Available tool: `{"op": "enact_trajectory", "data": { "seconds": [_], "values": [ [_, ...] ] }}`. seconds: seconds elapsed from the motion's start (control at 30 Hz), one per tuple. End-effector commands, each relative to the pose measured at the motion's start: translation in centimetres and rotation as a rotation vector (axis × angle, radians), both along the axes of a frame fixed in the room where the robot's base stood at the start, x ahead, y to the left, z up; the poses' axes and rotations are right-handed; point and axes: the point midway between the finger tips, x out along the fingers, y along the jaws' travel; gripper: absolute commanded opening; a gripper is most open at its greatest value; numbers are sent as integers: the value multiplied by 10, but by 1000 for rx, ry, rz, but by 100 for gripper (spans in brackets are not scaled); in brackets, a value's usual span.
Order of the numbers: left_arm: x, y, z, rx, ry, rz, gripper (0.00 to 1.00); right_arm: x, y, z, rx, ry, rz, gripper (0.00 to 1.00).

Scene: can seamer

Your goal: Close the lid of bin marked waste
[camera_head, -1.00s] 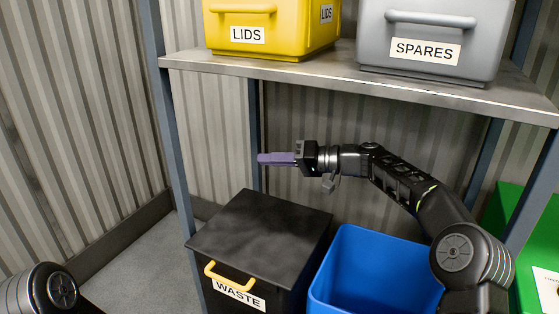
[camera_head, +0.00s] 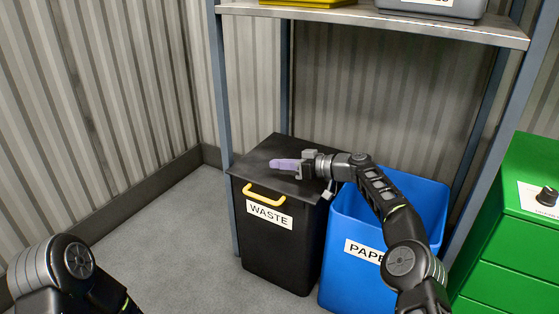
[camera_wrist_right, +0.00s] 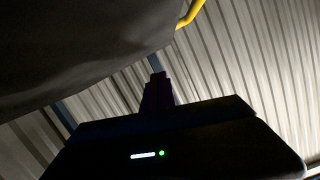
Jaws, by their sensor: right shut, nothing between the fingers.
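The black bin marked WASTE (camera_head: 279,248) stands on the floor under the shelf. Its dark lid (camera_head: 262,160) lies flat over the top, with a yellow handle (camera_head: 265,195) at the front. My right gripper (camera_head: 278,164), with shut, empty purple fingers, is over the lid and points left; I cannot tell whether it touches. In the right wrist view the fingers (camera_wrist_right: 157,92) are dark, the lid's dark surface (camera_wrist_right: 70,45) fills the upper left, and the yellow handle (camera_wrist_right: 190,13) shows at the top. My left arm is at the lower left; its gripper is out of view.
An open blue bin marked PAPER (camera_head: 345,225) stands right beside the waste bin, under my right arm. A green cabinet (camera_head: 510,240) is at the right. The metal shelf (camera_head: 400,22) and its posts are above and behind. Floor at the left is clear.

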Motion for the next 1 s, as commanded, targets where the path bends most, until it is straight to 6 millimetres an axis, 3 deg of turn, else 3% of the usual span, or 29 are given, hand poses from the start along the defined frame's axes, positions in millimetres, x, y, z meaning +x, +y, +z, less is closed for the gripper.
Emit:
{"op": "enact_trajectory", "data": {
  "seconds": [0.13,0.67,0.83,1.0],
  "values": [
    [1,0,-5,-1,-1,0,0,1,0,-9,0,0,0,0],
    [1,0,-5,-1,-1,1,0,1,0,-8,1,1,1,0],
    [1,0,-4,-1,0,1,0,0,3,4,0,-1,2,0],
    [0,0,-1,-1,0,0,0,-3,9,33,0,-2,2,0]
  ]
}}
